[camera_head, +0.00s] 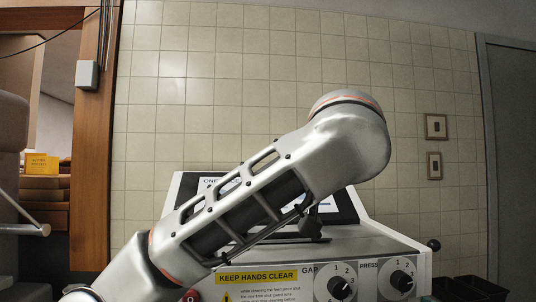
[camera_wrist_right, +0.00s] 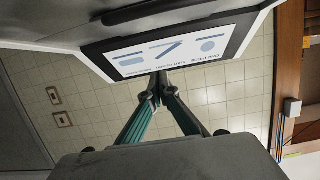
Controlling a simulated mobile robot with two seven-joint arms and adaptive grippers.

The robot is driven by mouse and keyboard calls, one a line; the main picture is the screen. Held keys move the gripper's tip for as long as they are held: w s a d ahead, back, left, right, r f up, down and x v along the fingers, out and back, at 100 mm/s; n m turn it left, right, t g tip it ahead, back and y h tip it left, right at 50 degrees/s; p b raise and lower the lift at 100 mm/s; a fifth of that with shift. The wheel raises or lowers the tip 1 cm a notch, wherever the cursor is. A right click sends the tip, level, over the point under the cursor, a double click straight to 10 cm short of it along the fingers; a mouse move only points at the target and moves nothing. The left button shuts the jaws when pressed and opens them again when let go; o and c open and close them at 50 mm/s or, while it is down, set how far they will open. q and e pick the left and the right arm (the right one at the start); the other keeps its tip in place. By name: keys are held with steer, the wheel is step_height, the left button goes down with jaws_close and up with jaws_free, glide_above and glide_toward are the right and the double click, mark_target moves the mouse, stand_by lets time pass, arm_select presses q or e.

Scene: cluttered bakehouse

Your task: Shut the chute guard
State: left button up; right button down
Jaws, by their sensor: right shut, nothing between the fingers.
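A pale machine (camera_head: 375,243) stands in front of the tiled wall. On it leans a dark-bordered panel with a white label (camera_head: 346,206), mostly hidden behind my arm; it looks like the chute guard, but I cannot tell how far open it is. The panel shows upside down in the right wrist view (camera_wrist_right: 172,50). There my right gripper (camera_wrist_right: 157,88) is shut and empty, its fingertips close to the panel's edge; I cannot tell whether they touch. In the head view my arm hides that gripper. My left gripper is not in view.
The machine's front has two dials (camera_head: 341,288) and a yellow "KEEP HANDS CLEAR" label (camera_head: 256,278). A black knob (camera_head: 433,245) sticks out on its right. Dark crates (camera_head: 468,290) stand at lower right. A wooden door frame (camera_head: 92,150) is at left.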

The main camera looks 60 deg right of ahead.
steer(key=shift+s+a+f, duration=0.15)
steer(key=shift+a+f, duration=0.05)
steer(key=shift+f, duration=0.3)
steer(key=shift+s+a+f, duration=0.15)
steer(key=shift+a+f, duration=0.05)
steer(key=shift+f, duration=0.3)
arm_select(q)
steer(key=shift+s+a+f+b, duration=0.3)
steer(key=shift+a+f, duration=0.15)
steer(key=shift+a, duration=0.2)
arm_select(e)
steer(key=shift+s+a+f, duration=0.2)
steer(key=shift+f, duration=0.25)
steer(key=shift+s+a+f, duration=0.15)
steer(key=shift+f, duration=0.25)
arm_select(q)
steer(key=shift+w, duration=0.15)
arm_select(e)
steer(key=shift+r, duration=0.15)
step_height(320, 180, up, 10)
steer(key=shift+f, duration=0.2)
